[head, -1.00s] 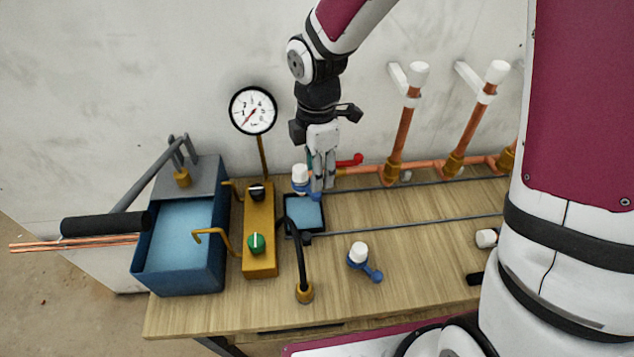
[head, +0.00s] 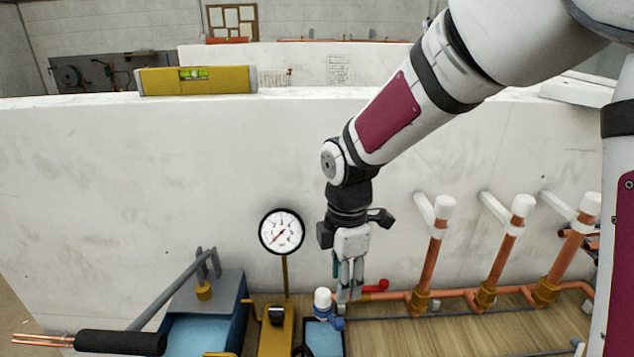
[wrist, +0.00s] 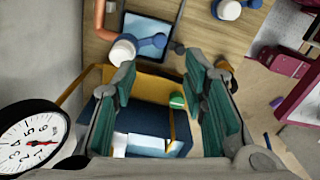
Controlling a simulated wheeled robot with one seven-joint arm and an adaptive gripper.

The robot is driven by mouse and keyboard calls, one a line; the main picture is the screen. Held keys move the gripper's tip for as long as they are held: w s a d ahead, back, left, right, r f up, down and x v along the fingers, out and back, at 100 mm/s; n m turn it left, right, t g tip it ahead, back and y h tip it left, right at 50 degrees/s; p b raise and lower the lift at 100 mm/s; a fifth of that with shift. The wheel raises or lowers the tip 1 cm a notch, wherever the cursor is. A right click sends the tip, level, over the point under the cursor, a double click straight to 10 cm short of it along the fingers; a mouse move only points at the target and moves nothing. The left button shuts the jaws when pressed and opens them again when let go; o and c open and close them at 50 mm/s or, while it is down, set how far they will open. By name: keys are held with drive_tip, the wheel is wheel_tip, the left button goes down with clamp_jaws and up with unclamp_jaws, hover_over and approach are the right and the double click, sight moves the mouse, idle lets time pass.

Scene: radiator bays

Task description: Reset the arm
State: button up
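My gripper (head: 345,300) hangs from my arm above the back of the wooden bench, its fingers pointing down. The wrist view shows its two green-padded fingers (wrist: 160,65) spread apart with nothing between them. A white-capped blue valve (head: 323,300) is just left of the fingertips in the head view. It also shows beyond the left finger in the wrist view (wrist: 123,50). I cannot tell whether a finger touches it. A tray with a light blue surface (head: 324,338) lies below.
A round pressure gauge (head: 282,232) stands on a yellow manifold (head: 272,335) to the left. A blue tank (head: 238,312) with a black-handled lever (head: 120,343) is further left. Copper pipes (head: 430,262) stand along the wall at right. A yellow spirit level (head: 196,80) lies on the wall top.

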drive_tip(key=s+d+r+m+t, duration=0.2)
drive_tip(key=s+d+r+m, duration=0.4)
drive_tip(key=s+r+m, duration=0.2)
drive_tip(key=s+d+r+m+t, duration=0.3)
drive_tip(key=s+d+r+m, duration=0.3)
drive_tip(key=s+r+m, duration=0.2)
drive_tip(key=shift+s+r+m, duration=0.15)
drive_tip(key=shift+s+m, duration=0.9)
drive_tip(key=shift+m, duration=1.25)
